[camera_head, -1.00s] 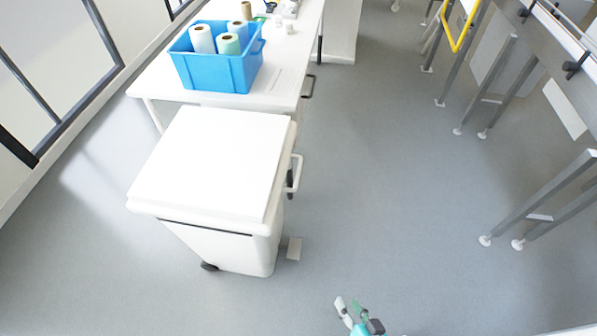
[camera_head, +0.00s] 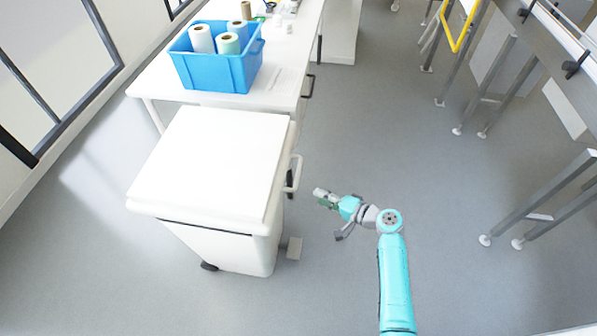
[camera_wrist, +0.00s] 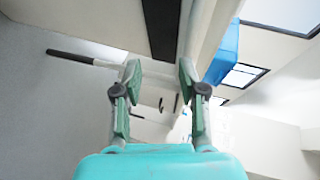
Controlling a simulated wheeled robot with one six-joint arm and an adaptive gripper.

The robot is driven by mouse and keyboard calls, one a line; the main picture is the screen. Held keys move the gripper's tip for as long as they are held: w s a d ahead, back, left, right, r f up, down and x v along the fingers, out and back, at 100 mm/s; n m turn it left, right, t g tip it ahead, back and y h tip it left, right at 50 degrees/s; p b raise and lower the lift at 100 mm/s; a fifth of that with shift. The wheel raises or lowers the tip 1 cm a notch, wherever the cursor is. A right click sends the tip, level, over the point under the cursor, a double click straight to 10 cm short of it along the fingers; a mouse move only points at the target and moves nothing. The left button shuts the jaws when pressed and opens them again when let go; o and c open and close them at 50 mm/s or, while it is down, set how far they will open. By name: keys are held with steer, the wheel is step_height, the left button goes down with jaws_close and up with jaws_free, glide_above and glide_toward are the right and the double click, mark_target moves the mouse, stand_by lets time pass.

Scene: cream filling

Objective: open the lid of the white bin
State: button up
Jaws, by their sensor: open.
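The white bin (camera_head: 225,247) stands on the floor at the left of the head view, its flat white lid (camera_head: 212,165) lying closed on top. A white handle (camera_head: 294,173) sticks out from its right side, and a light pedal (camera_head: 294,248) shows low on that side. My gripper (camera_head: 318,194) is right of the bin, near the handle and apart from it. In the wrist view my gripper (camera_wrist: 158,75) is open and empty, its two fingers spread. Pale surfaces lie close beyond the fingers there; I cannot tell which part is the bin.
A white table (camera_head: 282,85) behind the bin carries a blue crate (camera_head: 217,75) with several paper rolls. The crate also shows in the wrist view (camera_wrist: 225,55). A metal frame bench (camera_head: 545,60) stands at the right. The grey floor between is clear.

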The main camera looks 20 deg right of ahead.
mark_target(298, 170)
steer(key=w+d+r+y, duration=0.2)
steer(key=w+r, duration=0.1)
steer(key=r, duration=0.1)
steer(key=x, duration=1)
steer(key=shift+w+f, duration=0.3)
steer(key=shift+w, duration=0.05)
jaws_close()
